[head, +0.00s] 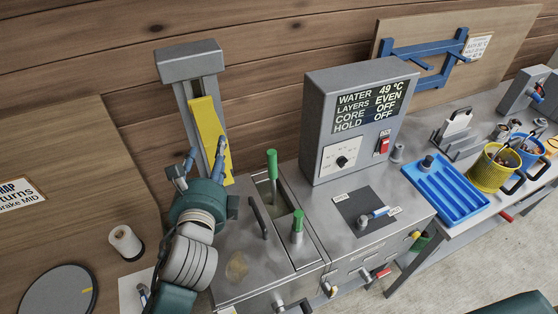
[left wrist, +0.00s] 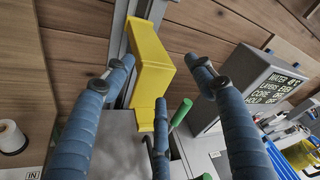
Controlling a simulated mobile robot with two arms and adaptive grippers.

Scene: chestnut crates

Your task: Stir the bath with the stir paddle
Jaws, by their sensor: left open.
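The bath (head: 283,228) is a steel tank with a narrow open slot. My right gripper is out of view.
A grey column (head: 187,65) rises behind the bath. A control box (head: 330,110) reads water 49 °C, layers even, core off, hold off. A blue tray (head: 445,187) and yellow basket (head: 492,172) stand right. A white spool (head: 125,240) stands left.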

